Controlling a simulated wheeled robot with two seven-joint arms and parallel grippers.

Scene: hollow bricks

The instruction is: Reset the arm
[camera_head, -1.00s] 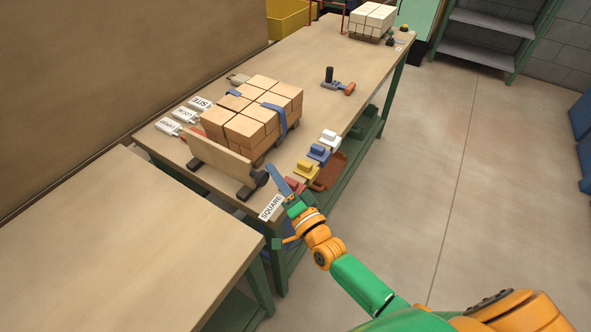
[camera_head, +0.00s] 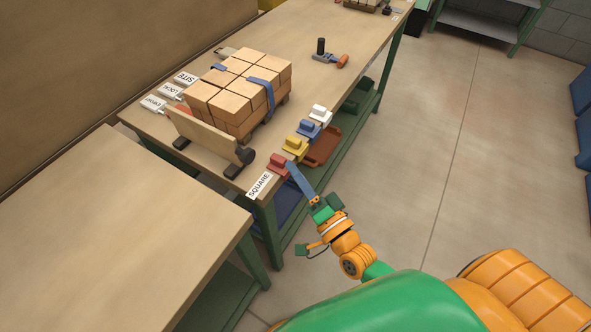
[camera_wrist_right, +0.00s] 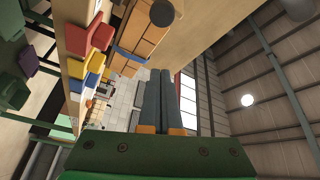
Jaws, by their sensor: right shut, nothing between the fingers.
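My right arm comes in from the lower right of the head view. Its gripper (camera_head: 301,180) is shut and empty at the bench's front edge, close to a red block (camera_head: 279,165) and the SQUARE label (camera_head: 259,185). In the right wrist view the two blue-grey fingers (camera_wrist_right: 161,90) lie together with nothing between them. I cannot tell from the head view whether the fingertips touch the red block. My left gripper is not in view.
The workbench (camera_head: 160,131) holds strapped bricks (camera_head: 236,95), a wooden board on feet (camera_head: 208,143), and yellow (camera_head: 295,148), blue (camera_head: 308,131) and white (camera_head: 319,115) blocks along its edge. A bare table (camera_head: 120,240) stands at left.

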